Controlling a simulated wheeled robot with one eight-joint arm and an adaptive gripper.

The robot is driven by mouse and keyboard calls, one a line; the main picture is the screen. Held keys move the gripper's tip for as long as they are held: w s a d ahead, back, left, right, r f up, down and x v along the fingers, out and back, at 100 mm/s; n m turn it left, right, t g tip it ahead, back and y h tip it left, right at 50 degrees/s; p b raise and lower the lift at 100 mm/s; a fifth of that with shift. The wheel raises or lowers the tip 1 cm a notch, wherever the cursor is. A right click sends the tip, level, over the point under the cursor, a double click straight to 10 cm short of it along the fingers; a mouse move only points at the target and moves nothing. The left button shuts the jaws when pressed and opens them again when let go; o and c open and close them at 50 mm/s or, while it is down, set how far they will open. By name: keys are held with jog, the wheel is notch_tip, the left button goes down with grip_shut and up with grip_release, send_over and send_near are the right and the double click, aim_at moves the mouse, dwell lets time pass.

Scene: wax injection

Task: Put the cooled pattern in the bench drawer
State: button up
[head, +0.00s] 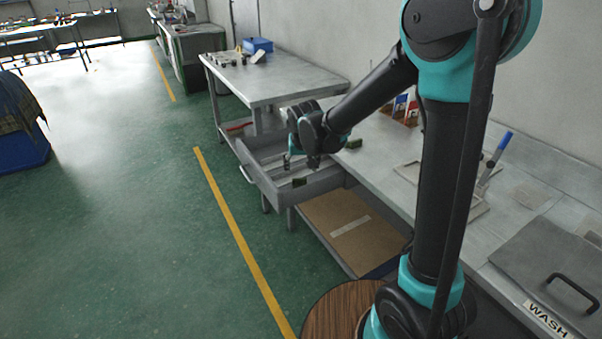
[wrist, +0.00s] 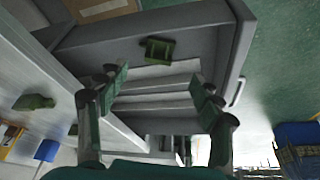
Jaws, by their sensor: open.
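The bench drawer (head: 312,190) is pulled out from under the bench top, open from above. A small dark-green wax piece (head: 300,181) lies in it near the near side wall; it also shows in the wrist view (wrist: 160,50). A second green piece (head: 354,144) lies on the bench top, also seen in the wrist view (wrist: 33,102). I cannot tell which is the cooled pattern. My gripper (head: 300,163) is over the drawer, open and empty. In the wrist view, its spread fingers (wrist: 158,76) point down into the drawer, apart from the green piece.
A grey lid marked WASH (head: 560,270) and a blue-handled tool (head: 495,155) are on the bench at right. A lower shelf (head: 350,232) sits below. Another table (head: 285,80) with a blue bin (head: 258,46) stands behind.

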jog(key=s+d+m, duration=0.1)
jog(key=s+d, duration=0.4)
jog(key=d, duration=0.4)
jog(key=s+d, duration=0.6)
jog(key=d, duration=0.2)
jog(key=s+d+f+m, duration=0.1)
jog(key=s+d+f, duration=0.3)
jog(key=s+d, duration=0.4)
jog(key=s, duration=0.3)
jog(key=shift+s+d+h, duration=0.15)
jog(key=shift+h, duration=0.25)
jog(key=shift+c, duration=0.2)
